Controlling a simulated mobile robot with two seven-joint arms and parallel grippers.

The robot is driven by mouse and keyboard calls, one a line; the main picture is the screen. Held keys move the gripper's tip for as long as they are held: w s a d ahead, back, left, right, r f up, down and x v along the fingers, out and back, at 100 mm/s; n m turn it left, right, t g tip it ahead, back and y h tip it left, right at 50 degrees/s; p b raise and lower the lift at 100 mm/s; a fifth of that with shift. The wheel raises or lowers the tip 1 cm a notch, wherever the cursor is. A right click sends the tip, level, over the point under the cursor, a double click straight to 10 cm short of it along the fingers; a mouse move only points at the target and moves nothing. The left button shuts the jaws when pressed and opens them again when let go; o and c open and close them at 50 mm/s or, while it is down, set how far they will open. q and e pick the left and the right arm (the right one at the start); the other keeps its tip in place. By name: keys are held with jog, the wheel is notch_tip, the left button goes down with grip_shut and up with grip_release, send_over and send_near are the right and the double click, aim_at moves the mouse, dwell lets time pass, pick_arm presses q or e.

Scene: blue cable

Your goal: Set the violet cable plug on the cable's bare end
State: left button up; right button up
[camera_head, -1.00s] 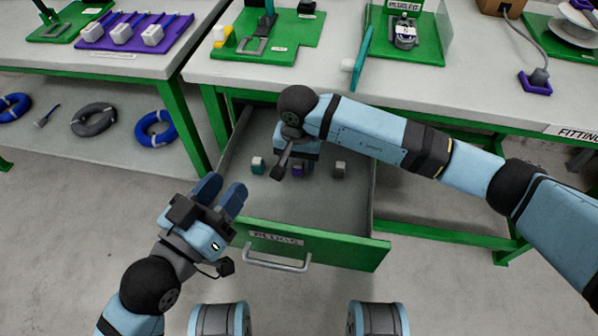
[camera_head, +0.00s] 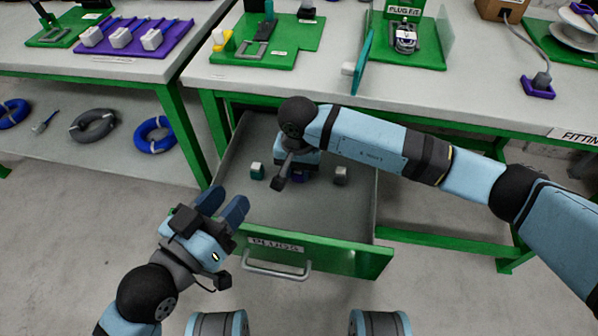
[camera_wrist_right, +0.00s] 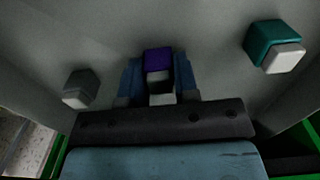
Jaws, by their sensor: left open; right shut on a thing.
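The violet plug (camera_wrist_right: 158,60) is between the fingers of my right gripper (camera_wrist_right: 159,80), inside the open drawer. In the head view only a little of the violet plug (camera_head: 299,177) shows beneath my right gripper (camera_head: 302,168), which is shut on it. A pale part shows on the plug's near side in the wrist view. My left gripper (camera_head: 222,204) is open and empty, in front of the drawer's left side. A blue cable coil (camera_head: 155,136) lies on the lower shelf at left; I cannot make out a bare cable end.
The drawer (camera_head: 315,257) also holds a teal plug (camera_head: 257,171) and a grey plug (camera_head: 341,175), on either side of my right gripper. Its walls surround the gripper. The workbench (camera_head: 300,88) stands behind, with green fixtures and a teal upright panel (camera_head: 362,65).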

dwell(0.3)
jog(key=shift+r+p, duration=2.2)
jog(key=shift+r, duration=2.3)
pick_arm(q)
notch_tip(320, 180, up, 4)
jog(key=shift+r, duration=0.15)
pick_arm(e)
jog(key=shift+d, duration=0.1)
